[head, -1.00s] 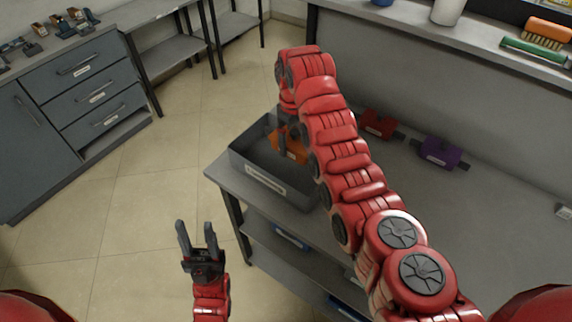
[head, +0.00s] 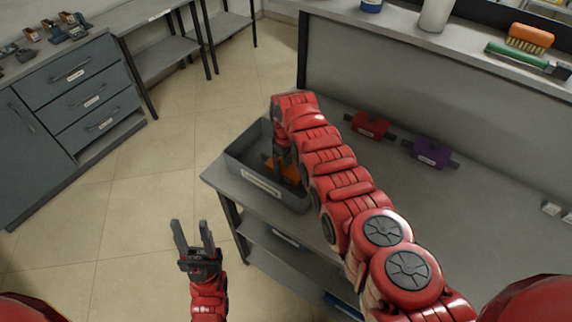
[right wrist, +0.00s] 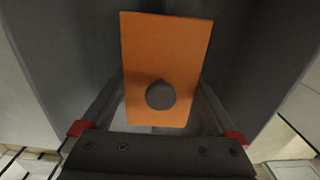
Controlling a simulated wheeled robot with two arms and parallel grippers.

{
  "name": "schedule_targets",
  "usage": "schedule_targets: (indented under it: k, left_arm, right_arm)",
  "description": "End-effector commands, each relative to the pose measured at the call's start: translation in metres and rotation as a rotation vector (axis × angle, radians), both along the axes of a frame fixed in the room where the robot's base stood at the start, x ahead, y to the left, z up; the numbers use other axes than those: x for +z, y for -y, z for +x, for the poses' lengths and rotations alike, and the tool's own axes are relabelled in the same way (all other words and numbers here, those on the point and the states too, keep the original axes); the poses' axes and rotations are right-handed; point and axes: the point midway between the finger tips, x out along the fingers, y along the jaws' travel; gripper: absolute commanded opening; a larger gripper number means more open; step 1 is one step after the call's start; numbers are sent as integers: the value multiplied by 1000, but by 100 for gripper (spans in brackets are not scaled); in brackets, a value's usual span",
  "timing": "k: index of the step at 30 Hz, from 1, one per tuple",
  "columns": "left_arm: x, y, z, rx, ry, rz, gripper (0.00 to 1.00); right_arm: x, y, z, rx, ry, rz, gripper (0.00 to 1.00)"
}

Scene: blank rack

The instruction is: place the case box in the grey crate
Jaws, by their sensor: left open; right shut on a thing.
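The orange case box (head: 291,172) is low inside the grey crate (head: 240,172), partly hidden by my right arm in the head view. In the right wrist view the box (right wrist: 166,55) is a flat orange block with a round dark knob, between the crate's grey walls. My right gripper (head: 283,160) points down into the crate and is shut on the box. I cannot tell whether the box touches the crate floor. My left gripper (head: 192,226) is open and empty, over the floor left of the bench.
The crate stands at the left end of the grey bench (head: 440,230). A red box (head: 370,124) and a purple box (head: 431,151) sit along the bench's back. A raised shelf behind holds a brush (head: 530,36) and bottles. The bench's right part is mostly clear.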

Motion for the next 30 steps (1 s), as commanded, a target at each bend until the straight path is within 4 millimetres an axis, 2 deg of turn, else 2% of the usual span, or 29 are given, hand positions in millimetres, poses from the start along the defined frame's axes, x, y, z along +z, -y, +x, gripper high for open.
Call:
schedule_targets:
  k: [7,8,9,18,22,28,30]
  left_arm:
    - [-5,0,0,0,0,0,47]
    - [-4,0,0,0,0,0,47]
    - [-3,0,0,0,0,0,47]
    - [2,0,0,0,0,0,47]
    - [-3,0,0,0,0,0,47]
    - [-9,0,0,0,0,0,47]
    - [-19,0,0,0,0,0,47]
  right_arm:
    - [-4,0,0,0,1,-1,37]
    - [-3,0,0,0,0,0,98]
    - [-2,0,0,0,0,0,100]
    - [3,0,0,0,0,0,100]
    - [6,0,1,1,0,-1,100]
    - [29,0,2,0,8,2,100]
    - [42,0,3,-1,8,1,100]
